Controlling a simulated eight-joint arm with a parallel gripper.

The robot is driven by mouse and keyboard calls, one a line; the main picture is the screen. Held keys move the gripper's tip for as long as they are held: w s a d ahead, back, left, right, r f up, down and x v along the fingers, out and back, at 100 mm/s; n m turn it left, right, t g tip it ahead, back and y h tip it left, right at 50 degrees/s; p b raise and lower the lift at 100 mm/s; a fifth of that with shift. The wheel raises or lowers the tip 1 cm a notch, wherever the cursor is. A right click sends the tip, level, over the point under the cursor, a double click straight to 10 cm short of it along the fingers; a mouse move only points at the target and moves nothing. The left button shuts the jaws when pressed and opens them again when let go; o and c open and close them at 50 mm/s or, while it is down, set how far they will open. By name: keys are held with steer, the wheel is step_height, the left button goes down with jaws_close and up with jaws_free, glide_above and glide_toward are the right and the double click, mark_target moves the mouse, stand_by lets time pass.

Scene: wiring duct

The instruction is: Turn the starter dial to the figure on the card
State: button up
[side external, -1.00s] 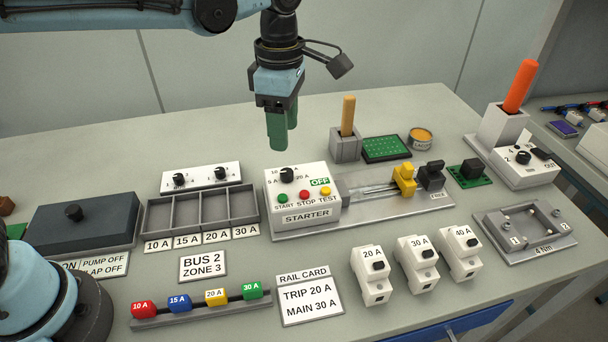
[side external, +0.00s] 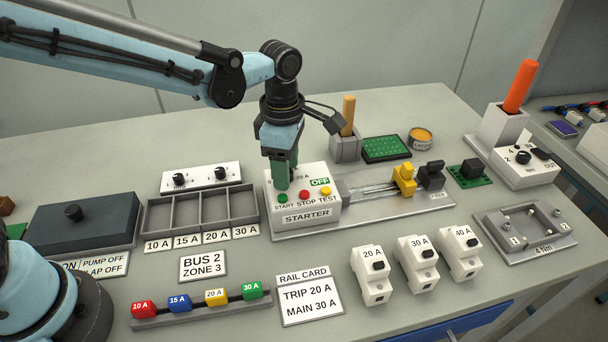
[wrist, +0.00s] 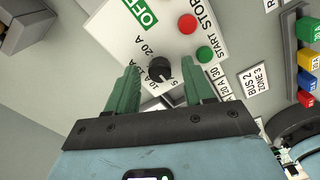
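The starter (side external: 310,212) is a white box with a black dial, green, red and yellow buttons and an OFF label. In the side view my gripper (side external: 284,182) is down over its left part and hides the dial. In the wrist view the black dial (wrist: 160,69) lies between the two green fingers (wrist: 160,82), which stand apart with a gap on each side of it. The rail card (side external: 310,301) reads TRIP 20 A, MAIN 30 A.
A yellow slider (side external: 404,178) stands on the rail right of the starter. An empty divided tray (side external: 201,211) is at the left. Several white breakers (side external: 418,263) and a row of coloured blocks (side external: 200,305) are in front. A grey holder (side external: 346,147) with an orange-yellow handle stands behind.

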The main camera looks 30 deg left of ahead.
jaws_close()
